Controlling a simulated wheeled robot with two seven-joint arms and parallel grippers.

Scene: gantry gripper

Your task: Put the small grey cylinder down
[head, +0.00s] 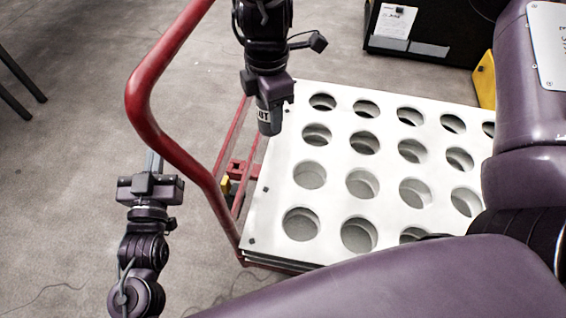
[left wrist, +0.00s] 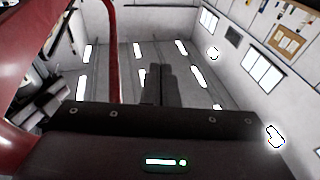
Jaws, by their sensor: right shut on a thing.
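The small grey cylinder (head: 269,124) hangs roughly upright in my right gripper (head: 268,99), at the top middle of the head view. The gripper points down and is shut on it; the jaws hide its upper part. In the picture the cylinder overlaps the upper left edge of the white holed plate (head: 333,222). Its height above the plate is hard to tell. Those fingers also show in the left wrist view (left wrist: 160,85).
The plate lies on a cart with a red tubular handle (head: 163,140) curving along its left side. The plate's visible holes look empty. A black box (head: 440,32) stands at the back right. My purple arm links cover the lower right. Bare floor lies to the left.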

